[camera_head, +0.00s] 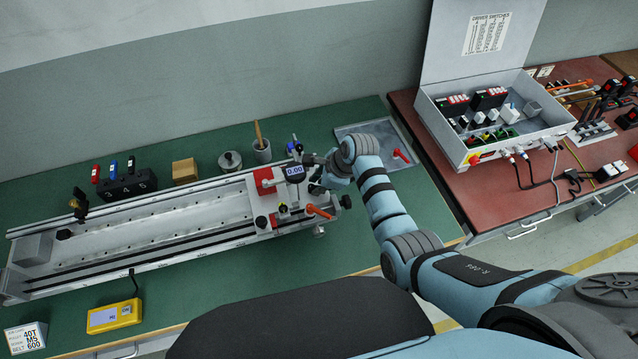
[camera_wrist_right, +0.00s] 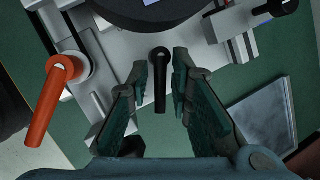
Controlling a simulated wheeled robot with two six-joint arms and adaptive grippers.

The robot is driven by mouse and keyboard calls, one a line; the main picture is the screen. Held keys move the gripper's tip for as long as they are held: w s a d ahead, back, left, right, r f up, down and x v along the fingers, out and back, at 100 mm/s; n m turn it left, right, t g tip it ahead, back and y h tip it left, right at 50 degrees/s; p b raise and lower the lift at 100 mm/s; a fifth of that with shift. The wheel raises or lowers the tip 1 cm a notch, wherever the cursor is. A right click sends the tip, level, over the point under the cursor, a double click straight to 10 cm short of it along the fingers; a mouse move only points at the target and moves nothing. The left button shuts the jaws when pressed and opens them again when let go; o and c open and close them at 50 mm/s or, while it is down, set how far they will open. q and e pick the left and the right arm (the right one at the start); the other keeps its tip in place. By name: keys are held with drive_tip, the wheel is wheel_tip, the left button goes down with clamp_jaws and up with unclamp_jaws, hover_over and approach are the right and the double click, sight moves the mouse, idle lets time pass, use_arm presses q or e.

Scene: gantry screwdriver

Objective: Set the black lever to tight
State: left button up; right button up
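The black lever (camera_wrist_right: 160,82) shows in the right wrist view, pointing toward the wrist from the edge of the light grey carriage. My right gripper (camera_wrist_right: 159,98) is open, one finger to each side of the lever in the picture. Small gaps show on both sides, so it is not gripped; how deep it sits between the fingers I cannot tell. In the head view my right gripper (camera_head: 318,176) is at the right end of the gantry, beside the digital display (camera_head: 295,171). I cannot make out the black lever there. My left gripper is not in view.
An orange lever (camera_wrist_right: 50,98) stands left of the gripper in the wrist view, and in the head view (camera_head: 319,212). A grey tray (camera_head: 345,133) lies behind the gantry's right end. A yellow box (camera_head: 115,317) is at the front left.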

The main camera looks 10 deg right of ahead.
clamp_jaws()
drive_tip(key=shift+n, duration=0.5)
idle(0.3)
drive_tip(key=shift+w+d+n+g+y, duration=0.2)
drive_tip(key=shift+n+g+y, duration=0.1)
drive_tip(key=shift+n, duration=0.2)
drive_tip(key=shift+w+f+n+g+y+b, duration=0.15)
drive_tip(key=shift+n+g+b, duration=0.1)
drive_tip(key=shift+n, duration=0.35)
drive_tip(key=shift+w+n+g+y+b, duration=0.15)
drive_tip(key=shift+n+g+b, duration=0.1)
drive_tip(key=shift+n, duration=0.35)
drive_tip(key=n+b, duration=0.1)
drive_tip(key=b, duration=0.1)
drive_tip(key=n+g+b, duration=0.1)
drive_tip(key=n+b, duration=0.1)
drive_tip(key=w+n+g+b, duration=0.1)
drive_tip(key=b, duration=0.1)
drive_tip(key=shift+f+n, duration=0.3)
drive_tip(key=shift+f, duration=0.05)
drive_tip(key=n+b, duration=0.2)
drive_tip(key=b, duration=0.3)
drive_tip(key=n+g+b, duration=0.1)
drive_tip(key=b, duration=0.4)
drive_tip(key=shift+w+a+r+n+g+b, duration=0.1)
drive_tip(key=shift+w+a+n+g+b, duration=0.1)
drive_tip(key=shift+n+g+b, duration=0.15)
drive_tip(key=shift+r+n+b, duration=0.3)
drive_tip(key=shift+n+b, duration=0.05)
drive_tip(key=shift+b, duration=0.5)
